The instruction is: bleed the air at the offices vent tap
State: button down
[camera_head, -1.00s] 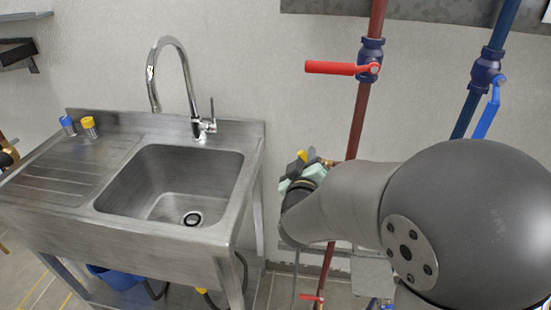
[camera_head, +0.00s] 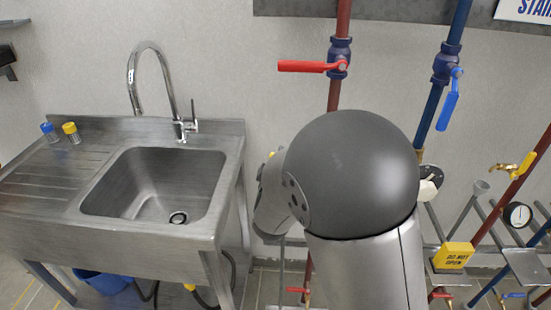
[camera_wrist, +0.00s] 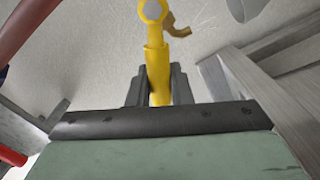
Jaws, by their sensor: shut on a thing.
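A yellow lever handle (camera_wrist: 158,70) shows in the wrist view, running up to a round yellow hub (camera_wrist: 152,11) with a small brass-coloured outlet (camera_wrist: 178,27) beside it. My gripper (camera_wrist: 158,88) is shut on the lower end of this handle, with one dark finger on each side. In the head view my arm hides the gripper and the held handle. No label naming the offices tap is readable on it.
A steel sink (camera_head: 155,185) stands left. A red-handled valve (camera_head: 312,66) and blue-handled valve (camera_head: 449,97) sit on vertical pipes. At right are another yellow lever (camera_head: 527,165), a gauge (camera_head: 517,214), a funnel (camera_head: 480,187) and a yellow "DO NOT OPEN" tag (camera_head: 453,255).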

jog(key=c, duration=1.3)
grip_release()
jog(key=shift+s, duration=0.1)
jog(key=s+b, duration=1)
jog(key=s, duration=0.7)
jog(key=shift+s+a, duration=0.15)
